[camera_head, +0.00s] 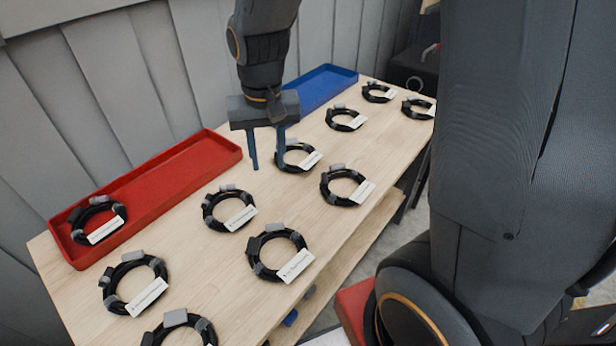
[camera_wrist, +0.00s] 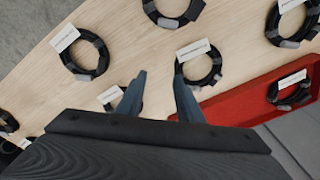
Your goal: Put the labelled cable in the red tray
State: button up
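Several coiled black cables with white labels lie on the wooden table; the label text is too small to read. One labelled cable (camera_head: 121,215) lies in the red tray (camera_head: 207,150), near its left end; it also shows in the wrist view (camera_wrist: 273,92). My gripper (camera_head: 267,166) is open and empty above the table, fingers pointing down. A cable (camera_head: 313,150) is just right of its right finger in the head view. In the wrist view my gripper (camera_wrist: 158,76) partly hides that cable (camera_wrist: 113,97), and another cable (camera_wrist: 216,65) lies beyond the right finger.
A blue tray (camera_head: 325,83) stands at the table's far end. Other cables, such as one at the front edge (camera_head: 292,240), are spread over the table (camera_head: 185,252). A grey panelled wall (camera_head: 110,90) rises behind the trays. Most of the red tray's right part is bare.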

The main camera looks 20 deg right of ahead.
jog(key=s+d+f+n, duration=0.1)
jog(key=s+d, duration=0.6)
jog(key=s, duration=0.1)
jog(key=shift+s+f+n, duration=0.2)
jog(key=shift+s+n, duration=0.1)
jog(key=shift+n, duration=0.1)
dwell(1.1)
